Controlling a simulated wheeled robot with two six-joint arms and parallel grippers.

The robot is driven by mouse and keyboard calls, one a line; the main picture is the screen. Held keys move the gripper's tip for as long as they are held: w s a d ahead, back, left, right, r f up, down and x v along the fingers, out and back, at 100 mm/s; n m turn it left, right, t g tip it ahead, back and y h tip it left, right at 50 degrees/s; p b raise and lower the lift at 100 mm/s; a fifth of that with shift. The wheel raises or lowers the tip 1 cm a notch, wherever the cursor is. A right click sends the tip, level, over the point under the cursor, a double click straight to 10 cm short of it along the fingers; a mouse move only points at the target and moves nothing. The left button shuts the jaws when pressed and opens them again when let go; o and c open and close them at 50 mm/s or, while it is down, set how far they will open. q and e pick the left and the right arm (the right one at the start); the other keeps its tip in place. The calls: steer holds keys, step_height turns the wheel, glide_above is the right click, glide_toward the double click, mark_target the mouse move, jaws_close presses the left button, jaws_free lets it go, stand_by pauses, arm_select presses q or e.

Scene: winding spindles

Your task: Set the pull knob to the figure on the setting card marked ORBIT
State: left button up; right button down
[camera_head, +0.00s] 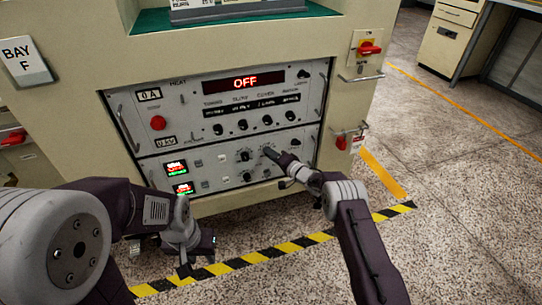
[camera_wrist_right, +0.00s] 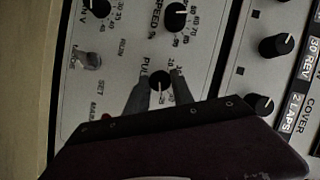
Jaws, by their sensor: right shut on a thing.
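The pull knob (camera_wrist_right: 160,82) is a small black round knob beside lettering that starts "PUL", with a numbered scale around it, in the right wrist view. My right gripper (camera_wrist_right: 158,92) is shut on it, one finger on each side. In the head view my right gripper (camera_head: 272,154) is at the lower panel and hides the knob. The knob's exact setting is too small to read. My left gripper (camera_head: 198,258) hangs low in front of the machine, away from the panel; its jaw gap is unclear. I cannot make out a card marked ORBIT.
The machine's upper panel (camera_head: 235,82) has a red "OFF" display and a row of black knobs. Another knob (camera_wrist_right: 176,16), by "SPEED", is near the right gripper. Red switches (camera_head: 368,48) are on the right side. A striped floor line (camera_head: 290,246) runs in front.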

steer(key=c, duration=1.1)
jaws_free()
steer(key=b+v, duration=0.9)
steer(key=b, duration=0.4)
steer(key=shift+b, duration=0.35)
